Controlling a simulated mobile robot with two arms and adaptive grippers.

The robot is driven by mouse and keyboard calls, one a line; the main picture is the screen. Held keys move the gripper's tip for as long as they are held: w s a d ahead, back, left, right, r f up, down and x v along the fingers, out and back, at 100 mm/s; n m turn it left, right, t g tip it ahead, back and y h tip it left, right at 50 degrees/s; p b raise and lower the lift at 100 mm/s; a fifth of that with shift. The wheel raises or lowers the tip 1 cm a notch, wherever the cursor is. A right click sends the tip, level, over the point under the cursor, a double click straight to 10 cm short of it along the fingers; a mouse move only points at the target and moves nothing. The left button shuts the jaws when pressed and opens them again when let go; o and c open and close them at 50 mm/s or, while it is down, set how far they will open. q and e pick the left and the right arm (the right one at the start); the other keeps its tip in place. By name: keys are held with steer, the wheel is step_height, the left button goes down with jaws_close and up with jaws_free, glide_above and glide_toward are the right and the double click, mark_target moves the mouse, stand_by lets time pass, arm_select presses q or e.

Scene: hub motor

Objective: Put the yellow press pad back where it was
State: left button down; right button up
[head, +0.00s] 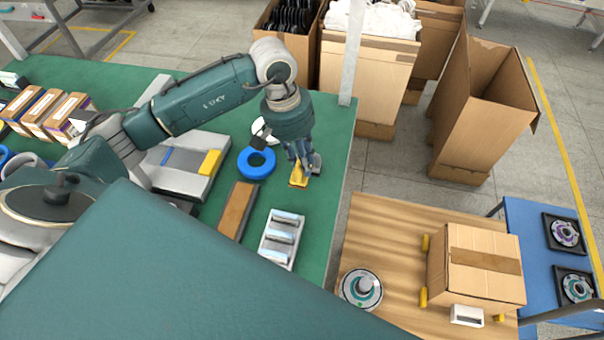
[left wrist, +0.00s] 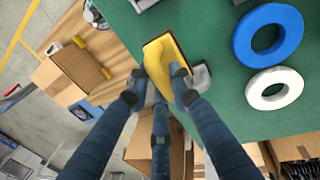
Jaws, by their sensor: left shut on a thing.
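The yellow press pad (head: 298,181) is near the right edge of the green table in the head view. My left gripper (head: 301,170) points down over it with its fingers shut on it. In the left wrist view the yellow press pad (left wrist: 164,52) lies between the fingertips of the left gripper (left wrist: 160,76). A small grey piece (head: 316,163) is right beside the pad; it also shows in the left wrist view (left wrist: 201,77). Whether the pad touches the table is hard to tell. My right gripper is not in view.
A blue ring (head: 243,166) and a white ring (left wrist: 275,98) lie close to the pad. A brown-topped block (head: 236,210) and a tray of metal cylinders (head: 271,250) lie nearer. A grey device with a yellow block (head: 209,162) is left. Cardboard boxes (head: 365,75) stand beyond the table.

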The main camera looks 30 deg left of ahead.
arm_select(q)
steer(key=x, duration=0.4)
steer(key=shift+s+a+f+p, duration=0.1)
steer(key=shift+a+p, duration=0.25)
steer(key=shift+p, duration=0.05)
steer(key=x, duration=0.2)
steer(key=a+p+x, duration=0.1)
steer(key=x, duration=0.1)
steer(key=shift+s+f, duration=0.1)
steer(key=shift+f, duration=0.25)
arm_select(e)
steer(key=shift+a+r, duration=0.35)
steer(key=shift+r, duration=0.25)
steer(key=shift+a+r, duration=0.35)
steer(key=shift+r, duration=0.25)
arm_select(q)
steer(key=shift+f, duration=0.15)
steer(key=c, duration=1.6)
jaws_free()
steer(key=shift+o, duration=0.2)
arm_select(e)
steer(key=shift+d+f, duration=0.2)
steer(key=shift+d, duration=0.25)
